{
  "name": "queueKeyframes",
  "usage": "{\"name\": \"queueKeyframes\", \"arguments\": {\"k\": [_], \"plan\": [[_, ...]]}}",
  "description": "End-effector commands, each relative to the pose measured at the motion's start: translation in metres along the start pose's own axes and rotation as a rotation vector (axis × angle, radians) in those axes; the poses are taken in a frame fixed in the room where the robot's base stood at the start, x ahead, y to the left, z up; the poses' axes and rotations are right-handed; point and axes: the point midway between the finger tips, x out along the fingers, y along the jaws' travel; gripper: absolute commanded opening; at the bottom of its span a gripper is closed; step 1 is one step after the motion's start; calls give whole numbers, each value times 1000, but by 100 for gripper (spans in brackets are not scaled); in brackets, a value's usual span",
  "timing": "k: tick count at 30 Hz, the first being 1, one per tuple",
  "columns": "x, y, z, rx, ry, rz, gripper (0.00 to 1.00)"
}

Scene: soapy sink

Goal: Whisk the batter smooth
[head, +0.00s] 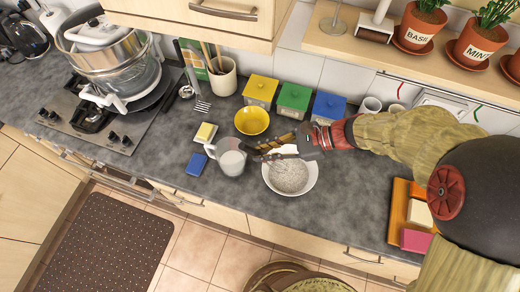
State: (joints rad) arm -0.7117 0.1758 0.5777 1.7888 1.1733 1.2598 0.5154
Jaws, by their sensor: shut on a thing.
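A white bowl (313,180) stands on the grey counter near its front edge. Pale, speckled, lumpy-looking batter (290,177) fills it. My gripper (262,150) reaches in from the right, with its dark, yellow-edged fingers over the bowl's back left rim. It is shut on a slim greyish thing that looks like the whisk (283,156). The fingers hide much of it, and I cannot make out its wires or how deep it sits in the batter.
A clear jug (230,160) stands close left of the bowl, with a yellow bowl (252,121) behind. Yellow, green (293,98) and blue canisters line the wall. A sponge (206,132) and blue block (196,165) lie left. The counter right of the bowl is clear up to an orange tray (397,212).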

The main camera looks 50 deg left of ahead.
Motion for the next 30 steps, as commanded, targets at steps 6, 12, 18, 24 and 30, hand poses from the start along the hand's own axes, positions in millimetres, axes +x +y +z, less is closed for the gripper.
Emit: {"name": "queueKeyframes", "arguments": {"k": [6,12,18,24,30], "plan": [[0,0,-18,2,0,1,0],[-1,0,-32,1,0,0,0],[-2,0,-46,2,0,0,0],[-3,0,-61,1,0,0,0],[-4,0,-73,0,0,0,0]]}}
